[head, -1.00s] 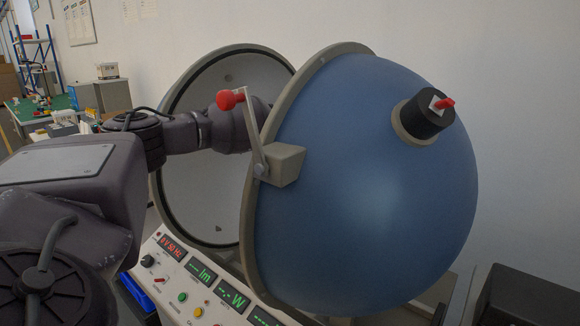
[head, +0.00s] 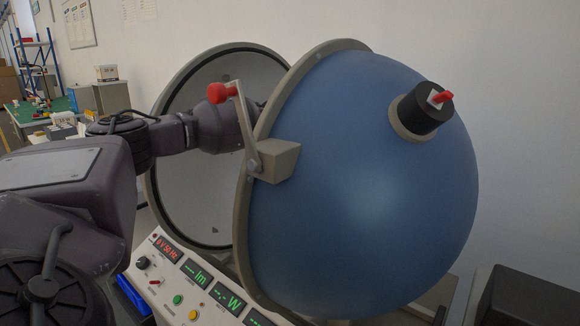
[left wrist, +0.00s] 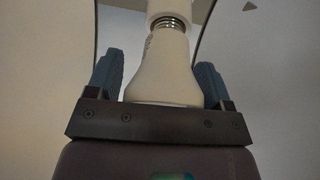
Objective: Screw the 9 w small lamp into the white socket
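In the left wrist view, the white lamp (left wrist: 164,75) stands with its metal screw base up, at the mouth of the white socket (left wrist: 168,6). Some of the thread shows below the socket; how far it is in, I cannot tell. My left gripper (left wrist: 160,78) has its blue fingers on both sides of the wide part of the lamp, seemingly against it. In the head view my left arm reaches into the open sphere, and its hand, the lamp and the socket are hidden behind the blue half (head: 375,190). My right gripper is out of view.
The pale-lined other half (head: 190,205) of the sphere stands open behind my arm. A red-knobbed lever (head: 222,93) is on the blue half's rim. A control panel (head: 190,285) with lit displays lies below. A black box (head: 530,298) is at lower right.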

